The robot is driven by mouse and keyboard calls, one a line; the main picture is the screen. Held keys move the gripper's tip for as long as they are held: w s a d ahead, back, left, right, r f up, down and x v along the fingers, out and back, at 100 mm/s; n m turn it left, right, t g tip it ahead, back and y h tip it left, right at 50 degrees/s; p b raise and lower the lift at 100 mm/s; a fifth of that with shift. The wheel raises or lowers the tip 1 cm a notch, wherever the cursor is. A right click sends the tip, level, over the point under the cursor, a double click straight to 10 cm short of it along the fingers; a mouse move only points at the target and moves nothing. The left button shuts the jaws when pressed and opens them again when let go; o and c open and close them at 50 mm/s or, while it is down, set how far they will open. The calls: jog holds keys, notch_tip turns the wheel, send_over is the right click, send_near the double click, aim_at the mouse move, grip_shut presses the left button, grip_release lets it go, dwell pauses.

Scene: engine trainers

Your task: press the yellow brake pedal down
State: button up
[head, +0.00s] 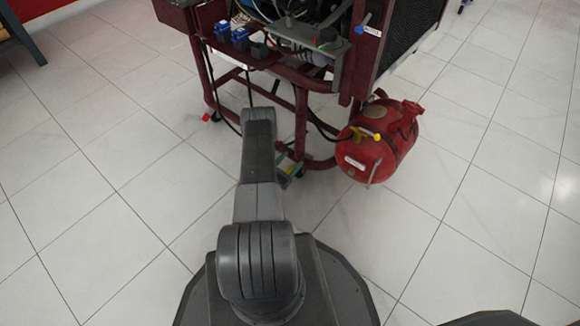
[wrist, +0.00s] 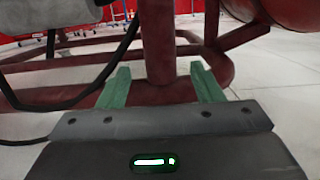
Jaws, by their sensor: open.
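I cannot make out the yellow brake pedal in either view. My gripper (wrist: 161,84) is open, with its two green fingers apart and nothing visibly held. A dark red post (wrist: 158,45) of the trainer's frame shows in the gap between the fingers; I cannot tell how far beyond the fingertips it is. In the head view my gripper (head: 289,172) is low by the frame's lower bars and mostly hidden behind my arm. The engine trainer (head: 301,115) stands on its dark red tube frame ahead, its lower middle partly covered by my arm.
A red tank (head: 385,140) with a yellow-topped fitting is at the frame's right. A black cable (wrist: 90,88) and a grey part (wrist: 50,72) are left of my gripper. Blue-topped parts (head: 240,34) sit on the upper frame. Tiled floor (head: 110,180) is open on both sides.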

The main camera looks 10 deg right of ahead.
notch_tip(320, 180, up, 2)
jog(key=shift+r, duration=0.15)
dwell(0.3)
notch_tip(320, 180, down, 10)
jog(key=b, duration=0.4)
jog(key=shift+r+g+y, duration=0.3)
jog(key=shift+r+y, duration=0.05)
jog(key=shift+y, duration=0.15)
jog(key=shift+f, duration=0.1)
